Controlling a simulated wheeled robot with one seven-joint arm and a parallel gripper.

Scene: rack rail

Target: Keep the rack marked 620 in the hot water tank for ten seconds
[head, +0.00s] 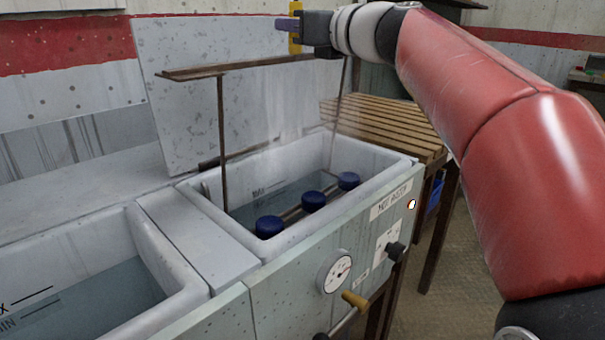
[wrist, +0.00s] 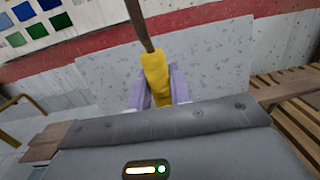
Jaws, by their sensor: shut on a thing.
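The rack is a brown frame with a long top bar (head: 215,71) and two thin posts reaching down into the hot water tank (head: 407,165). Several blue caps (head: 313,201) stand in a row along its lower part, inside the tank and above the water. The bodies below the caps are hidden. My gripper (head: 295,34) is above the tank, shut on the rack's yellow grip (head: 296,46). In the wrist view its purple fingers close on both sides of the yellow grip (wrist: 156,75). No 620 mark is readable.
A second tank (head: 135,215) with water and level marks is at the left. A raised speckled lid (head: 190,50) stands behind the hot tank. A dial (head: 334,271), a yellow-handled valve (head: 355,301) and a lit lamp (head: 411,204) are on the front. A slatted wooden bench (head: 385,125) is at right.

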